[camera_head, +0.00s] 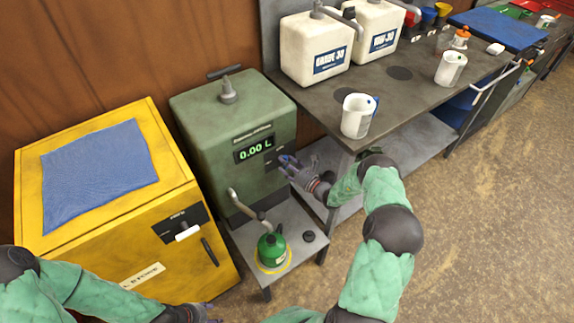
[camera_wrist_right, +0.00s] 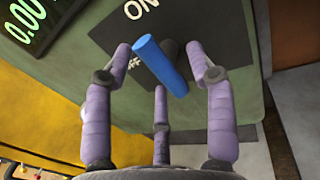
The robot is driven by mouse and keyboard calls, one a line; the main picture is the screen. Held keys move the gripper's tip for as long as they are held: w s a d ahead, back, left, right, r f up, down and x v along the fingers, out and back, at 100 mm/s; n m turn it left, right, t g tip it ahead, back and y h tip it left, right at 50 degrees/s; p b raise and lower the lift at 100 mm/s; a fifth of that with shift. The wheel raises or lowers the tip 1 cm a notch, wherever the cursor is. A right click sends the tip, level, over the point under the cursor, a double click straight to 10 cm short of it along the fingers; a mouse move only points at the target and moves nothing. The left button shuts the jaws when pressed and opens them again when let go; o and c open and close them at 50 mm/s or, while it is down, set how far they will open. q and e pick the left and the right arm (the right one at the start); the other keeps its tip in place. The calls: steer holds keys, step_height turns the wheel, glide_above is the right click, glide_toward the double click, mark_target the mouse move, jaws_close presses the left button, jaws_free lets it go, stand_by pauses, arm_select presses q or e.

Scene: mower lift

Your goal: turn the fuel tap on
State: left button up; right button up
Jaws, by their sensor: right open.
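The fuel tap is a blue lever (camera_wrist_right: 160,66) on a dark plate (camera_wrist_right: 108,42) marked ON and OFF, on the front of the green fuel tank (camera_head: 225,135). The lever appears tilted in the right wrist view, near the OFF mark. My right gripper (camera_wrist_right: 168,70) is open, its three purple fingers spread around the lever; contact cannot be told. In the head view my right gripper (camera_head: 288,166) is in front of the tank, beside the display (camera_head: 254,149) reading 0.00 L, and largely covers the tap. My left gripper (camera_head: 198,313) is low at the bottom edge, its fingers unclear.
A green can (camera_head: 272,248) stands under the tank's spout (camera_head: 250,212) on a grey stand (camera_head: 301,255). A yellow cabinet (camera_head: 170,198) is at the left. A workbench (camera_head: 400,90) with white canisters and a jug (camera_head: 357,116) is at the right. The floor is open.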

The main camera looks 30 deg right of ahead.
steer(key=v, duration=1.2)
stand_by(0.3)
